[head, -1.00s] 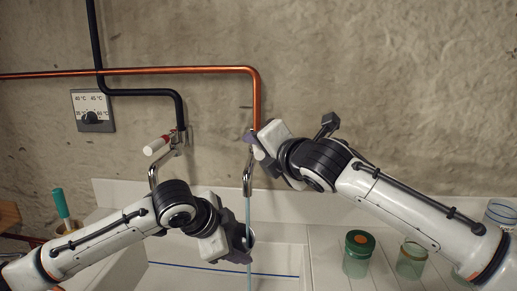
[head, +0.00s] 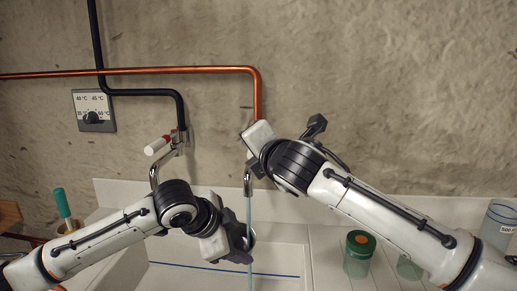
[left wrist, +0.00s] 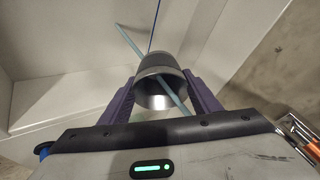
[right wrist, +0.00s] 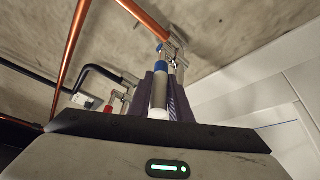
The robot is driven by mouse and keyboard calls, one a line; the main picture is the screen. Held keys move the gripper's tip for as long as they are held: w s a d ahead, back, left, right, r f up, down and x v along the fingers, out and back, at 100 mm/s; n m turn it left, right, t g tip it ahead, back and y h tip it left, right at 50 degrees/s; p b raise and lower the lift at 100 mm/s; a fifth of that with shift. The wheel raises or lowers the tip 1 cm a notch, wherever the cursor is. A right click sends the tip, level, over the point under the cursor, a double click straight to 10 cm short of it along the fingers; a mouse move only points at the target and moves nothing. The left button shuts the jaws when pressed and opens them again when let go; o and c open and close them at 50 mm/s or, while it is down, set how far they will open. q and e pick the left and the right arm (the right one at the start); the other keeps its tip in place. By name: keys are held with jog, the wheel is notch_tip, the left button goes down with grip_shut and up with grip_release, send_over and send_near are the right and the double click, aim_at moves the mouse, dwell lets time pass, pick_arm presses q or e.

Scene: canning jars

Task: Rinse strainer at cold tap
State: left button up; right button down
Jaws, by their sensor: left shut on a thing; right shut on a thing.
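The metal strainer (left wrist: 158,68) sits between the purple fingers of my left gripper (left wrist: 162,92), which is shut on it. In the head view my left gripper (head: 240,243) holds it over the sink (head: 275,258), mostly hiding it. A pale blue water stream (head: 249,215) falls from the cold tap's spout (head: 247,182); in the left wrist view the stream meets the strainer. My right gripper (right wrist: 160,95) is shut on the cold tap's white lever with a blue band (right wrist: 159,88). In the head view my right gripper (head: 252,136) is up at that tap, its lever hidden.
A second tap with a red-and-white lever (head: 159,146) stands left. A temperature dial (head: 93,113) and copper pipe (head: 170,71) are on the wall. Jars, one green with an orange lid (head: 359,262), stand on the right drainboard. A green-handled tool (head: 62,203) stands far left.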

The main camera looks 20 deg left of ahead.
jog(key=shift+s+a+m+t+h, duration=0.15)
jog(key=shift+a+m+t+h, duration=0.15)
jog(key=shift+a+m+h, duration=0.1)
jog(key=c, duration=1.9)
grip_release()
jog(key=shift+d, duration=0.1)
jog(key=shift+c, duration=0.2)
jog(key=v, duration=1.2)
